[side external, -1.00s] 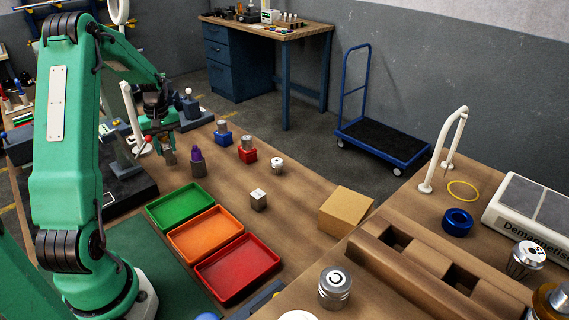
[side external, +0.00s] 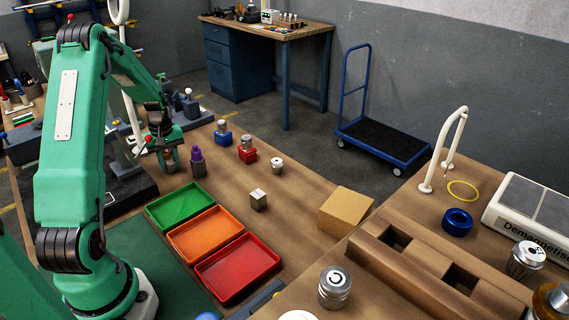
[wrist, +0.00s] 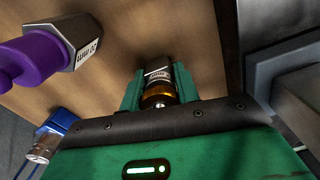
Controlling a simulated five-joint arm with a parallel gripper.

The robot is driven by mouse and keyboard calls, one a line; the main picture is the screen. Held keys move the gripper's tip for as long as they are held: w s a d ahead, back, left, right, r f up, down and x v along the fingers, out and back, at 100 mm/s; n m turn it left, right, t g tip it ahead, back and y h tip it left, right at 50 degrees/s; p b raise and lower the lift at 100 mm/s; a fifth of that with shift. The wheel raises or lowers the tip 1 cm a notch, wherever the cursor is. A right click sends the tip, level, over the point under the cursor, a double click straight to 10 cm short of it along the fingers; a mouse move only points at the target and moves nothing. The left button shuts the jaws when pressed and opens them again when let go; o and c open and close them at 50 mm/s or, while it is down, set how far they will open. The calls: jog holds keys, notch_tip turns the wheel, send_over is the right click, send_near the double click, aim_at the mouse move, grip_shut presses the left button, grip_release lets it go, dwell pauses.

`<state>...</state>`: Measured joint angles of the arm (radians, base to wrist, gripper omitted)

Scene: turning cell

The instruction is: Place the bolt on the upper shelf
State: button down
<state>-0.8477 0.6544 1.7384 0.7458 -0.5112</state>
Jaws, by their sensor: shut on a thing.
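My gripper (side external: 166,154) is low over the left bench in the side view, and its jaws also show in the wrist view (wrist: 159,92). It is shut on a small piece with a gold-coloured round part (wrist: 160,94) and a grey body with a partly readable "mm" label. I cannot tell for certain that this is the bolt, or whether it touches the bench. A similar piece with a purple top (side external: 197,161) stands upright just right of my gripper; it also shows at the upper left of the wrist view (wrist: 45,55). I cannot make out an upper shelf.
Blue (side external: 223,136) and red (side external: 247,153) bases with metal pieces stand to the right. Green (side external: 178,205), orange (side external: 205,231) and red (side external: 238,269) trays lie nearer, empty. Bench between is mostly clear.

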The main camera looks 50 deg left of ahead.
jog(key=shift+f, duration=0.1)
jog(key=c, duration=1)
grip_release()
jog(key=shift+c, duration=0.2)
notch_tip(320, 180, up, 12)
jog(key=shift+r, duration=0.15)
